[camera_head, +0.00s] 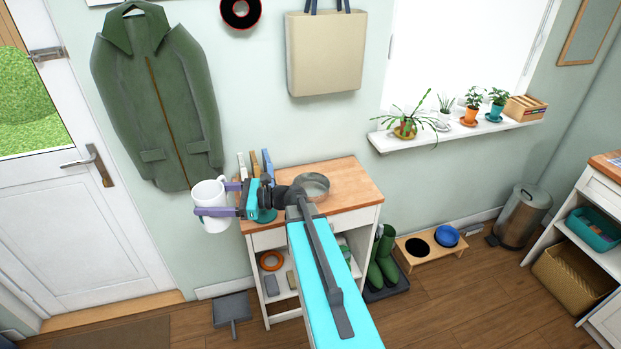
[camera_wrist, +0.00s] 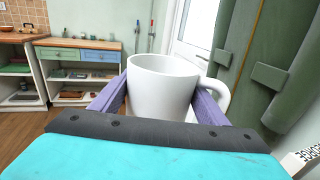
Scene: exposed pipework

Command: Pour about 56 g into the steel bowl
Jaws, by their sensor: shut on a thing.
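A white mug (camera_head: 208,192) is held between the purple fingers of my gripper (camera_head: 214,199), left of the wooden-topped cabinet and in front of the green coat. In the wrist view the mug (camera_wrist: 162,95) sits between both fingers, looks about upright, and has its handle on the right. Its contents are hidden in both views. The steel bowl (camera_head: 315,181) stands on the cabinet top, right of my gripper and partly hidden behind my arm. The mug is well apart from the bowl. The inside of the bowl is not clear.
The cabinet top (camera_head: 352,178) is bare to the right of the bowl. Several upright tools or bottles (camera_head: 254,163) stand at its back left, close to my gripper. The green coat (camera_head: 160,100) hangs behind the mug, and a white door (camera_head: 70,220) is at left.

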